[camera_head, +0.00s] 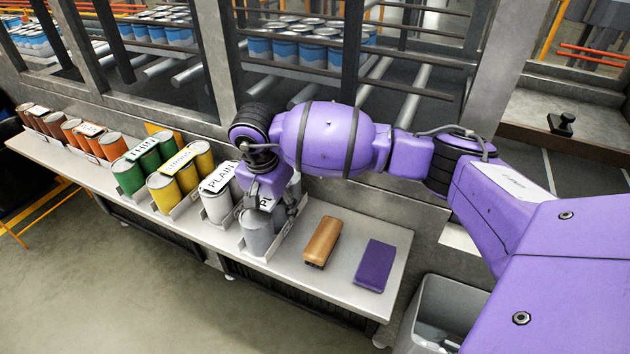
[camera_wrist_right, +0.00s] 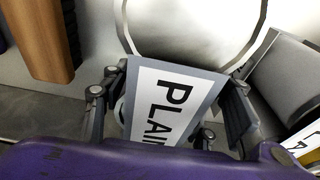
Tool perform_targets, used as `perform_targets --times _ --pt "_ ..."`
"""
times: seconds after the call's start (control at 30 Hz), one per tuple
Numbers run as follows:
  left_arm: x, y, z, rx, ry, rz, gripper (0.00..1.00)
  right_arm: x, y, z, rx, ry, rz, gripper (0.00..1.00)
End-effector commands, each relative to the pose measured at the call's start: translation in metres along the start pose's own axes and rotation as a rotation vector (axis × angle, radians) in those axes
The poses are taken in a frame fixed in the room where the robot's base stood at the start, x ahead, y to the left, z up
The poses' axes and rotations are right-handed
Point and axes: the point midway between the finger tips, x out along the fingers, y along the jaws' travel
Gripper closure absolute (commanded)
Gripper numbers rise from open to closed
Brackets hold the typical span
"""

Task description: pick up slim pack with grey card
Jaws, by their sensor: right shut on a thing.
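The grey-bordered card (camera_wrist_right: 172,95) reading PLAIN lies between the fingers of my right gripper (camera_wrist_right: 170,112) in the right wrist view. In the head view my right gripper (camera_head: 274,206) points down over the grey cans (camera_head: 258,232) at the right end of the row of cans, and it is shut on the slim pack with the grey card. The gripper hides most of the pack, so its body and whether it is clear of its holder cannot be told. Another card reading PLAIN (camera_head: 218,178) stands on the whitish cans (camera_head: 217,206) just to the left. My left gripper is not in view.
Yellow cans (camera_head: 166,194), green cans (camera_head: 128,176) and orange cans stand farther left on the shelf. A grey bin (camera_head: 442,300) stands beyond the shelf's right end. Window bars rise behind.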

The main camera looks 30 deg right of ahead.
Motion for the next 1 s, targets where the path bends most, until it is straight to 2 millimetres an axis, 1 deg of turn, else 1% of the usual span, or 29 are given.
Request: perform_targets --times 0.03,0.2,0.23,0.27,0.67,0.87,1.0 --pt "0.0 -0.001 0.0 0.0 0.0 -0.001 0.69 -0.002 -0.001 -0.001 -0.001 0.002 -0.002 0.72" --pt "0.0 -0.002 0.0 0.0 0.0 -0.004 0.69 -0.002 -0.001 -0.001 -0.001 0.002 -0.002 0.94" --pt "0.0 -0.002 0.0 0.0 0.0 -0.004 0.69 -0.002 -0.001 -0.001 -0.001 0.002 -0.002 0.98" --pt "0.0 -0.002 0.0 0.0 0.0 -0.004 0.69 -0.002 -0.001 -0.001 -0.001 0.002 -0.002 1.0" --pt "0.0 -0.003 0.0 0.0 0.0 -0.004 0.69 -0.007 -0.003 -0.002 0.0 0.004 -0.007 1.0" --pt "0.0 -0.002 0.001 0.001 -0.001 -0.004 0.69 -0.023 -0.003 -0.005 0.001 0.006 -0.008 1.0" --pt "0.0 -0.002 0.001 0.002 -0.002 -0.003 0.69 -0.04 0.0 -0.005 -0.002 0.005 -0.008 1.0"
